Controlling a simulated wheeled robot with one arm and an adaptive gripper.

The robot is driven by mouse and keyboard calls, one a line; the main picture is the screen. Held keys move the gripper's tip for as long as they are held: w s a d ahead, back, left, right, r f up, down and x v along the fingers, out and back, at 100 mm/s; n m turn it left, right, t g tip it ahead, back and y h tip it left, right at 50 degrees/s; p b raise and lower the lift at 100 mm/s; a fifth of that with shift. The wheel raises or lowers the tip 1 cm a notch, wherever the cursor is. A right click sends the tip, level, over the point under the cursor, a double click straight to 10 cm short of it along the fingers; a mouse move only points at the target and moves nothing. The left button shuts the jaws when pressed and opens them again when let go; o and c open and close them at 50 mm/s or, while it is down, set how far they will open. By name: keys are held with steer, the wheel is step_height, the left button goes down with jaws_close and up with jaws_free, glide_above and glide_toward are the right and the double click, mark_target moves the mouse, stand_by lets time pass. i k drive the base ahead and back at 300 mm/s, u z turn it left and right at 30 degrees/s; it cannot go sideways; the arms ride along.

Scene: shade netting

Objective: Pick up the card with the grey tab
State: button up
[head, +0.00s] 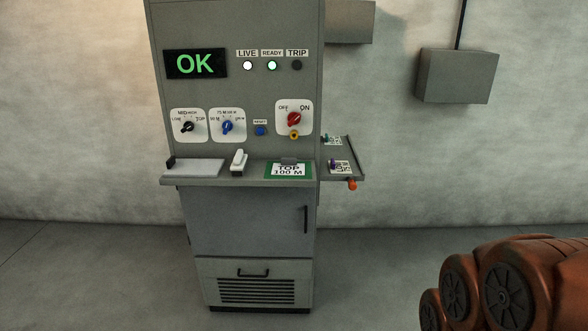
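The card with the grey tab (289,171) lies on a green pad (268,176) at the right of the cabinet's front shelf. It is white and reads "TOP 100 M", and its grey tab stands at its back edge. My gripper is not in view. Part of my orange-brown arm shows at the lower right, well apart from the card.
A side tray (355,153) holds cards with teal (325,139), purple (334,164) and orange (352,185) tabs or knobs. A white pad (193,168) and a white upright handle (239,161) sit left on the shelf. Panel knobs rise behind. The floor in front looks clear.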

mark_target(288, 167)
steer(key=z, duration=1.45)
steer(key=i, duration=0.9)
steer(key=u, duration=2.6)
